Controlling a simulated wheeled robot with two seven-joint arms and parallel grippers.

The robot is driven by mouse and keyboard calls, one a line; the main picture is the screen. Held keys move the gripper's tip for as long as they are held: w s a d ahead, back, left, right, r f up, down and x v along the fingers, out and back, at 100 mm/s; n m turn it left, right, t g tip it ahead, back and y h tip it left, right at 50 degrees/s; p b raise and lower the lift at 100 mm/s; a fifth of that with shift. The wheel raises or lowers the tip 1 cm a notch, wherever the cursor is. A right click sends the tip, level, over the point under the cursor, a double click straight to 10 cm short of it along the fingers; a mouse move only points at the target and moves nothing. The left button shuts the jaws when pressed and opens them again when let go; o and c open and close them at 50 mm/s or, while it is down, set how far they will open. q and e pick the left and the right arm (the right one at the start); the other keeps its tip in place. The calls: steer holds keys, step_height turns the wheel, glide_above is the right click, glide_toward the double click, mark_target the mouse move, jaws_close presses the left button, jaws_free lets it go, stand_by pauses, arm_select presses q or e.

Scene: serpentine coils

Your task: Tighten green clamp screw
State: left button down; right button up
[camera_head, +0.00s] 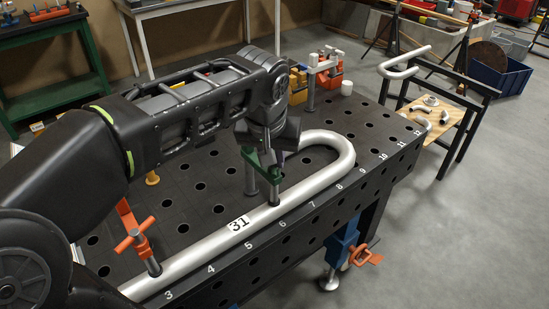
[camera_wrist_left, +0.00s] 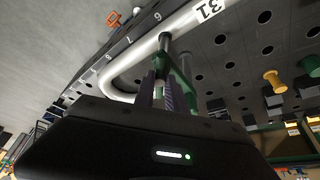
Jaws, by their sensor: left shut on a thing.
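The green clamp (camera_head: 252,157) stands on the black perforated table (camera_head: 190,212). Its grey post is behind the silver bent pipe (camera_head: 205,248), and its screw foot comes down on the pipe between the 31 label and the bend. It also shows in the left wrist view as a green arm (camera_wrist_left: 184,74) beside the pipe (camera_wrist_left: 150,45). My left gripper (camera_head: 277,152) is above the clamp's screw end, pointing down, with its fingers (camera_wrist_left: 160,80) shut on the green clamp's screw. The fingers and wrist hide the screw's top. My right gripper is not in view.
An orange clamp (camera_head: 133,238) sits on the pipe's near end. Orange and yellow clamps (camera_head: 322,68) and a white cylinder (camera_head: 347,87) stand at the table's far end. A yellow peg (camera_head: 152,178) is behind the pipe. My left arm spans the table's left side.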

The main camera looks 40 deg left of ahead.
arm_select(q)
steer(key=m, duration=0.1)
steer(key=m+h, duration=0.1)
steer(key=m, duration=0.1)
steer(key=shift+a+m, duration=0.25)
steer(key=shift+m, duration=0.05)
steer(key=m+h, duration=0.1)
steer(key=m, duration=0.2)
steer(key=shift+a+m+h, duration=0.1)
steer(key=shift+m+h, duration=0.2)
steer(key=shift+h, duration=0.1)
steer(key=m+h, duration=0.1)
steer(key=m, duration=0.4)
steer(key=shift+w+a+m+g+h+b, duration=0.15)
steer(key=shift+m+g+h+b, duration=0.15)
steer(key=shift+m+h, duration=0.1)
steer(key=shift+r, duration=0.1)
steer(key=c, duration=1.5)
jaws_free()
steer(key=shift+w, duration=0.1)
steer(key=o, duration=0.6)
